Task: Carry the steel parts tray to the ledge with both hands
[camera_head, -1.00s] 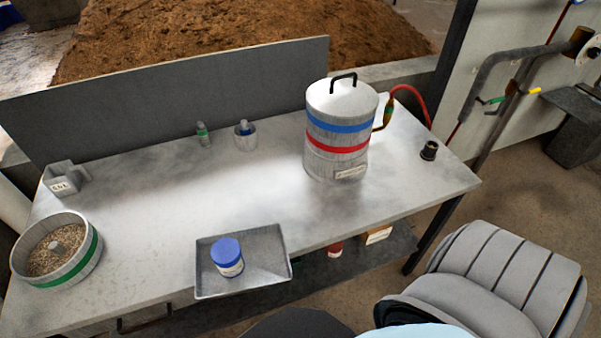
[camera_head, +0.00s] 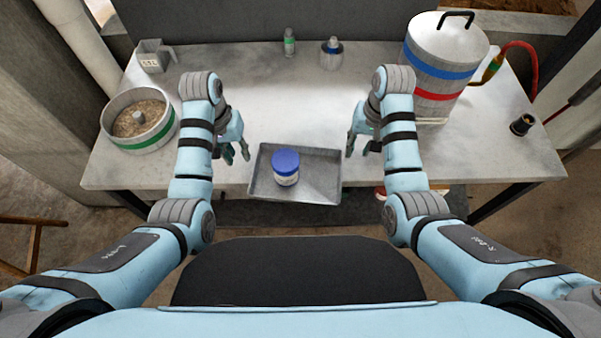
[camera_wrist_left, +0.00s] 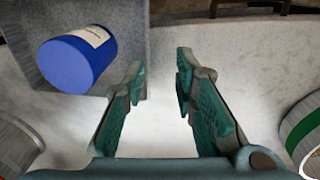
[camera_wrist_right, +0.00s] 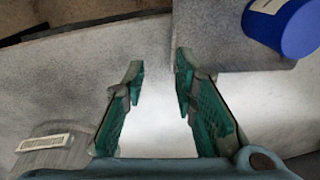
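The steel parts tray (camera_head: 325,172) lies at the front edge of the metal table, with a blue-lidded jar (camera_head: 286,167) standing in it. My left gripper (camera_head: 240,152) is open and empty, just left of the tray. In the left wrist view the tray (camera_wrist_left: 125,40) and the jar (camera_wrist_left: 78,60) lie beyond the open fingers (camera_wrist_left: 160,90). My right gripper (camera_head: 355,148) is open and empty, just right of the tray. In the right wrist view the tray (camera_wrist_right: 210,40) is ahead of the open fingers (camera_wrist_right: 160,90). I cannot make out the ledge.
A round pan of grain (camera_head: 165,132) stands on the left of the table, with a small grey box (camera_head: 150,62) behind it. A steel vessel with blue and red bands (camera_head: 425,85) stands at the right. A bottle (camera_head: 289,42) and a small cup (camera_head: 331,58) stand at the back.

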